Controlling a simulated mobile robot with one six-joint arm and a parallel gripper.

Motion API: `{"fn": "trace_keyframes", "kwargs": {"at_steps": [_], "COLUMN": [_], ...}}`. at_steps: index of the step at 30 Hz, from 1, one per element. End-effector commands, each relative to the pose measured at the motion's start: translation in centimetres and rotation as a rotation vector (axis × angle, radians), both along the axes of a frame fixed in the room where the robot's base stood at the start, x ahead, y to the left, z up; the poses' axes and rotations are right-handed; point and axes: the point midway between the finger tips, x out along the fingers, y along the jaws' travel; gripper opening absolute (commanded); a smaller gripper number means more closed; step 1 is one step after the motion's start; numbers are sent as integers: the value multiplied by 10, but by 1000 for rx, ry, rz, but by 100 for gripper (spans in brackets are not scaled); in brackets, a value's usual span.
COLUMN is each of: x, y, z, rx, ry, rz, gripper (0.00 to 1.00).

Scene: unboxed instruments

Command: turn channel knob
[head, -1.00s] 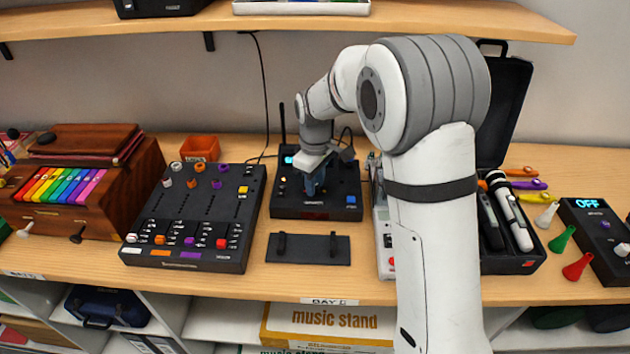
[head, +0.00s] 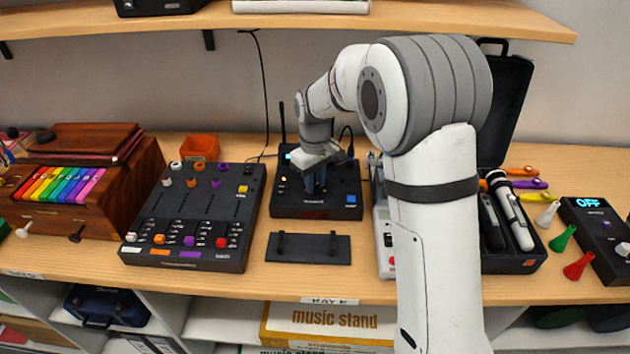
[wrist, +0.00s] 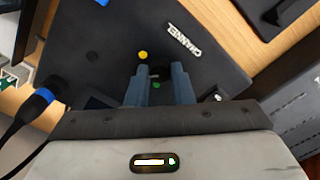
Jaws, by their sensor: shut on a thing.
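The black receiver box (head: 340,192) with an upright antenna stands on the wooden table, with a blue button (head: 351,199) at its right front. My gripper (head: 316,188) points down onto its top face. In the wrist view, my gripper (wrist: 158,75) is shut on a small dark knob (wrist: 155,74), mostly hidden between the two blue-grey fingers. The white word CHANNEL (wrist: 184,41) is printed on the box beside the fingers. A yellow dot (wrist: 143,55) and a green dot (wrist: 155,86) lie close to the knob. The display is largely hidden.
A mixer (head: 215,225) with coloured knobs stands to the left. A black plate with two posts (head: 308,248) lies in front of the box. An open black case (head: 525,262) is to the right. An upper shelf (head: 440,18) runs above, and an orange bin (head: 200,148) stands behind the mixer.

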Motion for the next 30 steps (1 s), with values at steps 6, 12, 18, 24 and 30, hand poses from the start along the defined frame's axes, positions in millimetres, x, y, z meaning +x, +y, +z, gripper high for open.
{"fn": "trace_keyframes", "kwargs": {"at_steps": [6, 12, 18, 24, 30], "x": [0, 0, 1, 1, 1], "y": [0, 0, 0, 0, 0], "z": [0, 0, 0, 0, 1], "rx": [0, 0, 0, 1, 2], "ry": [-1, -2, -2, -3, -2], "rz": [-203, -391, -556, -681, -757], "gripper": [0, 0, 0, 0, 0]}}
